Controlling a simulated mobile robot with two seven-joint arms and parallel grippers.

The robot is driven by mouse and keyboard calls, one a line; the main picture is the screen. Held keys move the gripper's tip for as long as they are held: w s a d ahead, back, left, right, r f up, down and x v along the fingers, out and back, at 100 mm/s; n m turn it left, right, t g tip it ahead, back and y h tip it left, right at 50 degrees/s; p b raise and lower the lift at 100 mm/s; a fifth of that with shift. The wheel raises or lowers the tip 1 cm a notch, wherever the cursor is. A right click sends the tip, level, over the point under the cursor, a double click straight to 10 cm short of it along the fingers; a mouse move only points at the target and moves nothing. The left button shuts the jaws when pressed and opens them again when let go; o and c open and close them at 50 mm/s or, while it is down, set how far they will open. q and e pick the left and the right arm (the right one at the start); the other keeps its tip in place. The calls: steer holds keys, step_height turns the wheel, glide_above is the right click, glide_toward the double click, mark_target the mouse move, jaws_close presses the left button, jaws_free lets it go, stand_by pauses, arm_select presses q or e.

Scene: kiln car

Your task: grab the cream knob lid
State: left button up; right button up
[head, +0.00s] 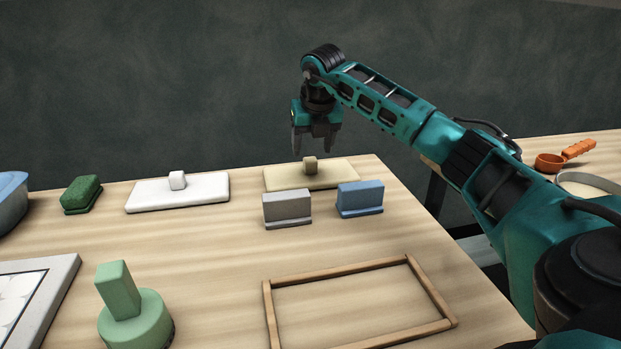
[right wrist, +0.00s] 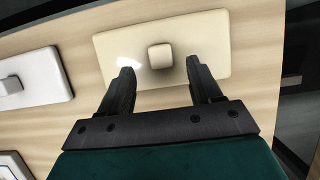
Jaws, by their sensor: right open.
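The cream knob lid (head: 335,176) is a flat cream slab with a block-shaped knob, lying at the back right of the table. In the right wrist view the cream lid (right wrist: 205,72) lies ahead of the fingers, its knob (right wrist: 160,56) roughly between the lines of the two fingertips and a little beyond them. My right gripper (head: 314,150) is above the lid, pointing down, apart from the knob. In the right wrist view my right gripper (right wrist: 158,76) is open with nothing between its fingers. My left gripper is not in view.
A white knob lid (head: 205,191) lies to the left, with a green block (head: 81,194) beyond it. A grey block (head: 287,208) and a blue block (head: 360,198) stand just in front of the cream lid. A wooden frame (head: 345,268) and a green stamp-like piece (head: 135,320) are nearer.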

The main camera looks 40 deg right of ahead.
mark_target(311, 160)
steer(key=b+x, duration=0.1)
steer(key=x, duration=0.4)
steer(key=shift+f+b, duration=0.25)
steer(key=shift+b, duration=0.05)
steer(key=shift+s+r, duration=0.1)
jaws_close()
stand_by(0.4)
steer(key=shift+r, duration=0.15)
